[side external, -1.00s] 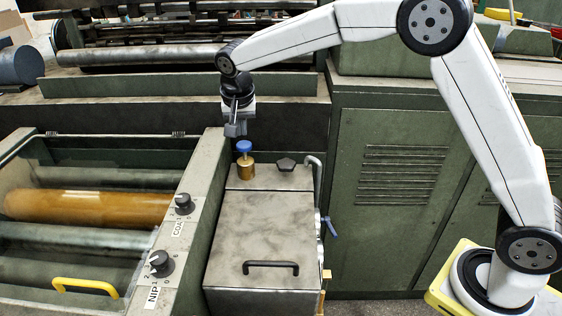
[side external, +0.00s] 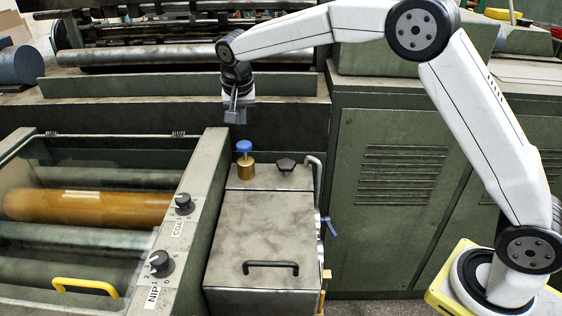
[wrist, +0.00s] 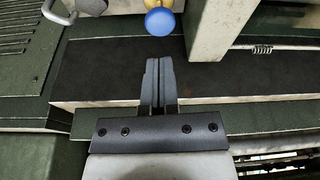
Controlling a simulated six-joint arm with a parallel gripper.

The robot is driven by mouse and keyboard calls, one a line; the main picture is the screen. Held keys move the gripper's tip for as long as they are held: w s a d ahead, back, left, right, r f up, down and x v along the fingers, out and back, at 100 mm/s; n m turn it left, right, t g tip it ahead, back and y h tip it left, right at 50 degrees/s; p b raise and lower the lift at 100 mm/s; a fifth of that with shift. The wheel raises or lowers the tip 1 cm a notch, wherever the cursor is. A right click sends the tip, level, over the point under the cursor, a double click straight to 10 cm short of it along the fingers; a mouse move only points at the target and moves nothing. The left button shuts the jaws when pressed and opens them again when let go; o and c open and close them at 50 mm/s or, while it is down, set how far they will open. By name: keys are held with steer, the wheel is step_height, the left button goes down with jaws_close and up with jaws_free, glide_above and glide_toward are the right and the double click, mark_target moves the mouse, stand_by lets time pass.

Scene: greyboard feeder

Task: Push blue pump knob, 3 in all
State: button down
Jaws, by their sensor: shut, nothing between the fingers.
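The blue pump knob (side external: 244,146) sits on top of a brass pump body (side external: 246,168) at the back of the grey metal box. In the wrist view the blue knob (wrist: 160,21) shows near the top edge, ahead of the fingertips and apart from them. My gripper (side external: 235,121) points down above and slightly left of the knob in the side view, with a gap between them. Its fingers (wrist: 157,62) are shut together with nothing between them.
The box lid (side external: 265,225) has a black handle (side external: 270,267). At left are the roller trough's edge and two dials (side external: 184,204). Behind is a dark machine ledge (side external: 180,120).

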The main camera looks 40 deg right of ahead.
mark_target(244, 147)
steer(key=shift+x, duration=3.35)
steer(key=shift+f, duration=0.15)
steer(key=shift+f, duration=1.55)
steer(key=shift+s, duration=0.15)
steer(key=shift+s+a+r, duration=0.25)
steer(key=shift+s+a, duration=0.2)
steer(key=shift+s, duration=0.1)
steer(key=shift+s+a+r, duration=0.3)
steer(key=shift+s+a, duration=0.15)
steer(key=shift+s, duration=0.1)
steer(key=shift+r, duration=0.1)
